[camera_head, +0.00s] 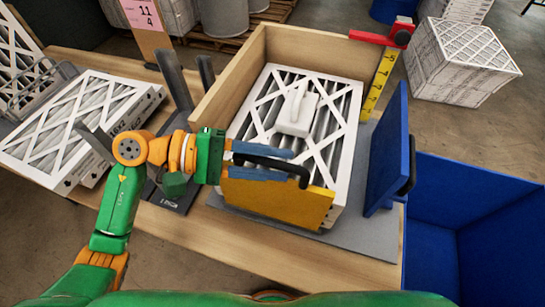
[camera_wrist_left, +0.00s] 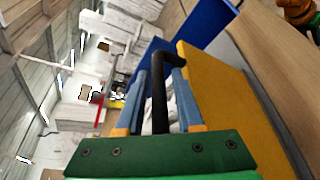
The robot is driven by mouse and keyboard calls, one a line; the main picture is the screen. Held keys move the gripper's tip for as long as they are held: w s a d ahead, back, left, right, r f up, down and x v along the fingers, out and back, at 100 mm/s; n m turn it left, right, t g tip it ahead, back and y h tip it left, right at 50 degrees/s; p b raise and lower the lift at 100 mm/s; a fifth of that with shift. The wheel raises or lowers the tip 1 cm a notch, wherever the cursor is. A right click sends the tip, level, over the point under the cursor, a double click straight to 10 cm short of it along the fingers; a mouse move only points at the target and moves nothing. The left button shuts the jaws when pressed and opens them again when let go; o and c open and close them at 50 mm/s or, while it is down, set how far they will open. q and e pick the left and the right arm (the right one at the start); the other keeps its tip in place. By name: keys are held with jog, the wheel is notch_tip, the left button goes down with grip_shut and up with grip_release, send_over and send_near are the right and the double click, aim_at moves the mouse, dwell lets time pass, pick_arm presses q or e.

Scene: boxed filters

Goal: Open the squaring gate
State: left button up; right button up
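A yellow panel (camera_head: 275,200) with a black bar handle (camera_head: 300,170) stands across the near side of the white pleated filter (camera_head: 325,160); I take it to be the squaring gate. It also shows in the left wrist view (camera_wrist_left: 215,100). My left gripper (camera_head: 290,163) reaches in from the left, its two blue fingers on either side of the handle. In the left wrist view the handle (camera_wrist_left: 160,100) runs between the fingers, with a gap showing to the right finger. A blue panel (camera_head: 388,150) with its own black handle stands right of the filter, apart from it.
Wooden walls (camera_head: 225,80) enclose the filter's far and left sides. A white handled block (camera_head: 297,108) sits on the filter. A yellow ruler (camera_head: 378,85) with a red stop is at the back right. A blue bin (camera_head: 480,235) stands right; more filters (camera_head: 80,125) lie left.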

pick_arm(q)
grip_shut()
dwell(1.2)
